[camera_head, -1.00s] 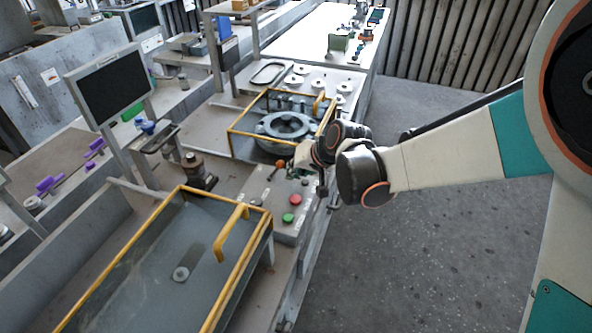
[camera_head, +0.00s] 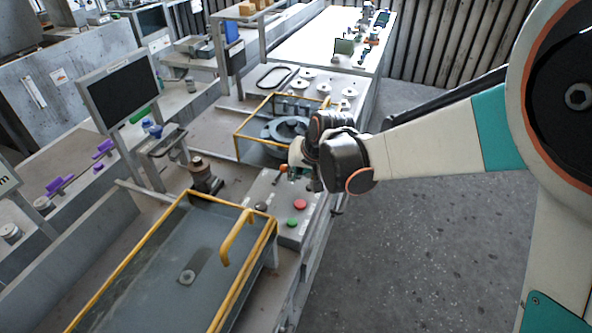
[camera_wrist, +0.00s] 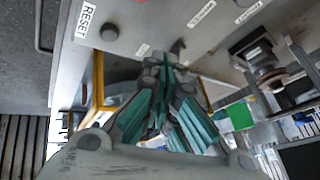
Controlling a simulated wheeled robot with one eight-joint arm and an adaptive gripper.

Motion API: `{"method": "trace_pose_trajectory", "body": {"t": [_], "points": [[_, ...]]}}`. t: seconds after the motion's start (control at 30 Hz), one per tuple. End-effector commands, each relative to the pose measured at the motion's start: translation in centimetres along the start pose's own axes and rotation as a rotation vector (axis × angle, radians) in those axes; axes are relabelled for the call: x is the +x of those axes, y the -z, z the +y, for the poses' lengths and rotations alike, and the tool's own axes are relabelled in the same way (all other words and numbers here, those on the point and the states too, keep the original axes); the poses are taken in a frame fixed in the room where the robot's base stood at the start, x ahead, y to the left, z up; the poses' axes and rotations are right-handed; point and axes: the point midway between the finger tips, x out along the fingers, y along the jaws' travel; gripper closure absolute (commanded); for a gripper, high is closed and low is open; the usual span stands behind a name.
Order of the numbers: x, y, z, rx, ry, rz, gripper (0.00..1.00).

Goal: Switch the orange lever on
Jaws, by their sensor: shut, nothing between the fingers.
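The orange lever's knob (camera_head: 284,168) shows as a small orange spot at the far end of the grey control panel (camera_head: 266,188) in the head view. My gripper (camera_wrist: 168,62) is shut and empty in the wrist view, its teal-sided fingers pointing at the panel. A short dark stem (camera_wrist: 178,46) stands at the fingertips and may be the lever's base. The orange knob is not visible in the wrist view, probably hidden by the fingers. In the head view my wrist is right beside the lever; I cannot tell whether they touch.
A red button (camera_head: 300,204) and a green button (camera_head: 292,221) sit on the near part of the panel. A yellow-framed guard with a handle (camera_head: 236,237) is in front. Another yellow-framed cover (camera_head: 236,143) stands behind. The floor at right is clear.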

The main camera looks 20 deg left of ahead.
Motion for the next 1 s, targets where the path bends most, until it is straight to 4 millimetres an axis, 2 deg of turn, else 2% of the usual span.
{"method": "trace_pose_trajectory", "body": {"t": [0.3, 0.77, 1.0], "points": [[-0.4, 1.2, -2.6, -0.075, -0.197, -0.091, 1.0], [0.9, 2.6, -6.4, -0.201, -0.562, -0.257, 1.0], [1.0, 2.7, -6.6, -0.2, -0.567, -0.259, 1.0]]}}
